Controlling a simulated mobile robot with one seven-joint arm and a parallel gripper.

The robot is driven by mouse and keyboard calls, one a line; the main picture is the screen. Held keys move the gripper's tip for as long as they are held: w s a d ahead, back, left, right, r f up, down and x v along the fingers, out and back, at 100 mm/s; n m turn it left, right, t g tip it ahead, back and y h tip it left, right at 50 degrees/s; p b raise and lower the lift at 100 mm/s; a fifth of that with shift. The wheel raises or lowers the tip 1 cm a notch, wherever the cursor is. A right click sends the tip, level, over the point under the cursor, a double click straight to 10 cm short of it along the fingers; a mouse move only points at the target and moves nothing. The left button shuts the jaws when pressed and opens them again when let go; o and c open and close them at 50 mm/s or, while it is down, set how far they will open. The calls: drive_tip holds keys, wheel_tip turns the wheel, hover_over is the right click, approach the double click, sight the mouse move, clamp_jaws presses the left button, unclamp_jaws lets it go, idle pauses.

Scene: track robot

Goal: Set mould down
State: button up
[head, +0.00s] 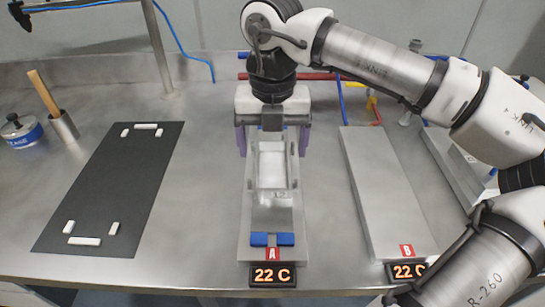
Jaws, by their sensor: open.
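The mould (272,165), a pale, narrow metal tray-like piece, lies lengthwise on plate A (250,250), a grey slab with a red "A" label. My gripper (272,150) is over the far part of the mould, pointing down. Its two purple fingers are open, one on each side of the mould, with gaps showing. The gripper body hides the far end of the mould and plate.
Plate B (385,190) lies bare to the right, partly behind my arm. Displays reading 22 C (272,275) stand at the front edges. A black mat (110,190) with white corner pieces lies left. A jar (20,131) and a cup with a wooden handle (62,126) stand far left.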

sight(274, 172)
wheel_tip(274, 172, up, 8)
drive_tip(key=shift+f, duration=0.25)
drive_tip(key=shift+d, duration=0.15)
